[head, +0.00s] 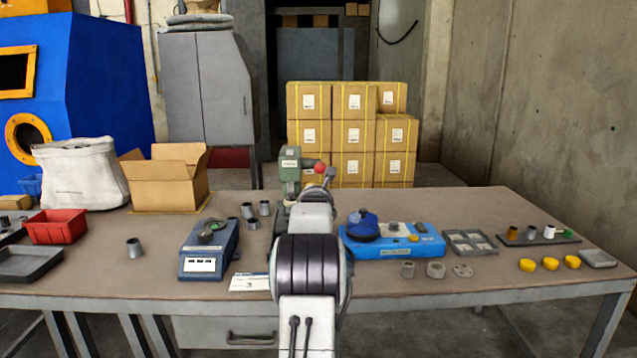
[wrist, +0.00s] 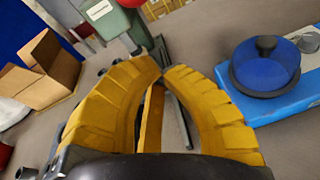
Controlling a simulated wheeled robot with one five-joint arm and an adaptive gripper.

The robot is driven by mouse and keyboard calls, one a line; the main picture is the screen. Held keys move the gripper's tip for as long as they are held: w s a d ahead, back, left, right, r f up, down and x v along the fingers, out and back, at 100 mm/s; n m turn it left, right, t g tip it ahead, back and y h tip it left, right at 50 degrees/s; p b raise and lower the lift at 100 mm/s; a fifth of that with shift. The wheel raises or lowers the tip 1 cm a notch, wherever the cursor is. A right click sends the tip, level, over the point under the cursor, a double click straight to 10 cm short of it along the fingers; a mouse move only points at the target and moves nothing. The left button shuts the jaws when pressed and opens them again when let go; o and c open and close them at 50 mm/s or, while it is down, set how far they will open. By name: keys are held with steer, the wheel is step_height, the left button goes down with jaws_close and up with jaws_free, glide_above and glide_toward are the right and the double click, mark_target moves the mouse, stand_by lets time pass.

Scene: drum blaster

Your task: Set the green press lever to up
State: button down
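The green press (head: 289,168) stands on the table at the middle, partly hidden behind my arm. Its lever ends in a red ball knob (head: 320,167) to the right of the press head, slightly below its top. My gripper (head: 329,176) is close to the knob in the head view. In the wrist view, the yellow fingers of my gripper (wrist: 163,72) bow outward and their tips meet, with nothing seen held between them. The green press (wrist: 108,18) and red knob (wrist: 135,3) show beyond the tips, cut off by the top edge. Most of the lever rod is hidden.
A blue device with a round blue cover (head: 363,226) is right of the press. Another blue device (head: 209,250) and several grey cups are left. An open cardboard box (head: 165,185) stands farther left. Stacked cartons (head: 352,135) stand behind the table.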

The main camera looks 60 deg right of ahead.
mark_target(317, 166)
steer(key=shift+w+d+r+p, duration=0.2)
steer(key=shift+d+r+p, duration=0.1)
steer(key=shift+d+r, duration=0.45)
steer(key=shift+w+d+r+p, duration=0.15)
steer(key=shift+d+r+p, duration=0.25)
steer(key=shift+r, duration=0.5)
steer(key=shift+d, duration=0.1)
steer(key=shift+r, duration=0.1)
